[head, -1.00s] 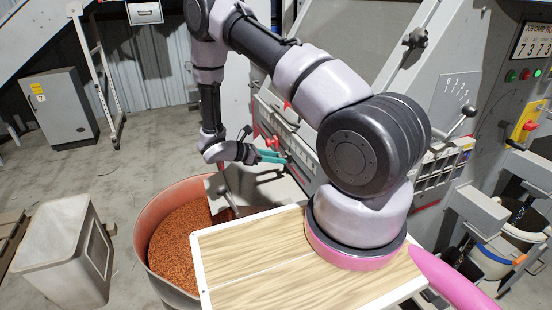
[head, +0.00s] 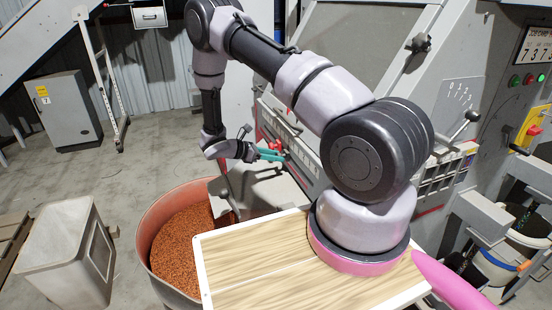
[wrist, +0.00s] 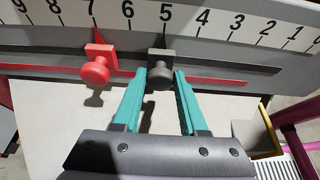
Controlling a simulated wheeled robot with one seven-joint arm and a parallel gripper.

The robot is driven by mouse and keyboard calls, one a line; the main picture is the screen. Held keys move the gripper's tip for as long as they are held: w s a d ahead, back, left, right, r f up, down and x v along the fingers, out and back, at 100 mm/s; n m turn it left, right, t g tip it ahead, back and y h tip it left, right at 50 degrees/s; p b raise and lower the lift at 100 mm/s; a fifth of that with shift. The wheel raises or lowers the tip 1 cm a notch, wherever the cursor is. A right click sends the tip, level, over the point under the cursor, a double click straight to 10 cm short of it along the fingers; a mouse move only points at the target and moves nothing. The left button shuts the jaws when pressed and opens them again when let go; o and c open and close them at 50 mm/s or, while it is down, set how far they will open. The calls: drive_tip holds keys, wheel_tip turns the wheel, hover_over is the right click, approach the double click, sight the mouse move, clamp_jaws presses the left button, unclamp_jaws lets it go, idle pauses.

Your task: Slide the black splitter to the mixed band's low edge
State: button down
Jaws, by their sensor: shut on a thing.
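The black splitter (wrist: 160,72) is a dark square block with a round knob, on a slotted rail under a number scale (wrist: 120,12). Its top stands at about the 5 mark. My gripper (wrist: 162,76) has its teal fingers on either side of the black knob and is shut on it. A red splitter (wrist: 97,65) sits to the left, a little past 7, apart from my fingers. In the head view my gripper (head: 270,154) is at the machine's front, and the black splitter is too small to make out there.
A red strip (wrist: 222,82) runs along the panel below the dark slot. A round bin of orange granules (head: 180,245) stands below the gripper. A wooden-topped surface (head: 265,270) lies in front. A pale bin (head: 70,250) stands left on open floor.

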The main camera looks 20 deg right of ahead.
drive_tip(key=shift+w+r, duration=0.1)
drive_tip(key=shift+w, duration=0.2)
drive_tip(key=shift+c, duration=2.4)
unclamp_jaws()
drive_tip(key=shift+a, duration=0.1)
drive_tip(key=v, duration=1)
drive_tip(key=shift+a, duration=0.25)
drive_tip(key=shift+r, duration=0.15)
